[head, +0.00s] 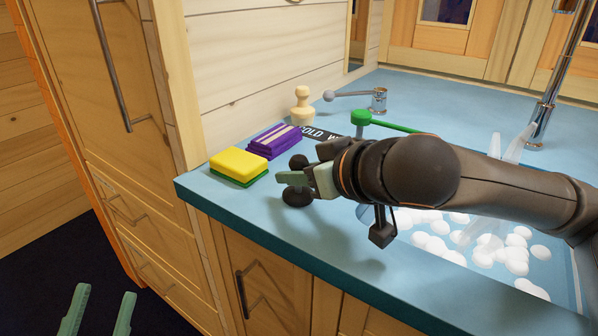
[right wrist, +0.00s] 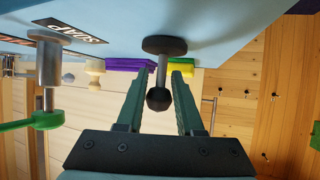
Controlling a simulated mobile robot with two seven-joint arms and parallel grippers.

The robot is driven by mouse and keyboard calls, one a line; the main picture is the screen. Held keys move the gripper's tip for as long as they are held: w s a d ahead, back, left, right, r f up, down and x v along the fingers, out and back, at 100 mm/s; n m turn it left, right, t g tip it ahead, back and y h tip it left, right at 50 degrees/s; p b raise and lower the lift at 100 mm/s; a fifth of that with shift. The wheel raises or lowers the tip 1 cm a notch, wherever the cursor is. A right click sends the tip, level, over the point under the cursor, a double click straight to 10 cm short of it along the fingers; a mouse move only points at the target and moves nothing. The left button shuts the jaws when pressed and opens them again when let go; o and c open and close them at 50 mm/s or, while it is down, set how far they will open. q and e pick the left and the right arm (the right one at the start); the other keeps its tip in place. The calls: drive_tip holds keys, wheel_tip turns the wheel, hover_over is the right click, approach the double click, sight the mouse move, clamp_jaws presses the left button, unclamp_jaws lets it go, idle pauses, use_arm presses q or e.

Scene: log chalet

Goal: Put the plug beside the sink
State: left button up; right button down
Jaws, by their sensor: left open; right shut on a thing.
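The plug has a dark round knob, a metal stem and a black disc (head: 298,197); it also shows in the right wrist view (right wrist: 164,46). It is upright with its disc at the blue counter, near the front edge and left of the sink (head: 568,262). My right gripper (head: 293,181) is shut on the plug's stem, between knob and disc; its fingers show in the right wrist view (right wrist: 160,90). Whether the disc fully rests on the counter is hard to tell. My left gripper (head: 97,312) is open and empty, low at the left beside the cabinets.
A yellow and green sponge (head: 239,166) and folded purple cloths (head: 274,141) lie left of the plug. Behind stand a pale wooden peg-like object (head: 302,106), a dark lettered label and a green lever (head: 395,126). White foam balls (head: 490,250) fill the sink under the tap (head: 543,115).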

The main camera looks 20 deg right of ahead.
drive_tip(key=c, duration=0.5)
unclamp_jaws()
drive_tip(key=shift+c, duration=0.2)
drive_tip(key=shift+r, duration=0.1)
use_arm(q)
wheel_tip(320, 180, down, 4)
drive_tip(key=w+n+g+y+p, duration=0.1)
drive_tip(key=w+n+y, duration=0.1)
use_arm(e)
drive_tip(key=v, duration=0.6)
drive_tip(key=shift+d+r, duration=0.1)
drive_tip(key=shift+r, duration=0.05)
drive_tip(key=b+v, duration=0.1)
drive_tip(key=b, duration=0.1)
drive_tip(key=b+v, duration=0.1)
drive_tip(key=shift+s+b, duration=0.35)
drive_tip(key=shift+s, duration=0.1)
use_arm(q)
drive_tip(key=s+r+m+t+h, duration=0.1)
drive_tip(key=s+r+m+h, duration=0.4)
drive_tip(key=r+h, duration=0.1)
drive_tip(key=shift+s+d+r+h, duration=0.35)
drive_tip(key=shift+s+r+h, duration=0.05)
drive_tip(key=shift+h, duration=0.1)
use_arm(e)
drive_tip(key=shift+v, duration=1.55)
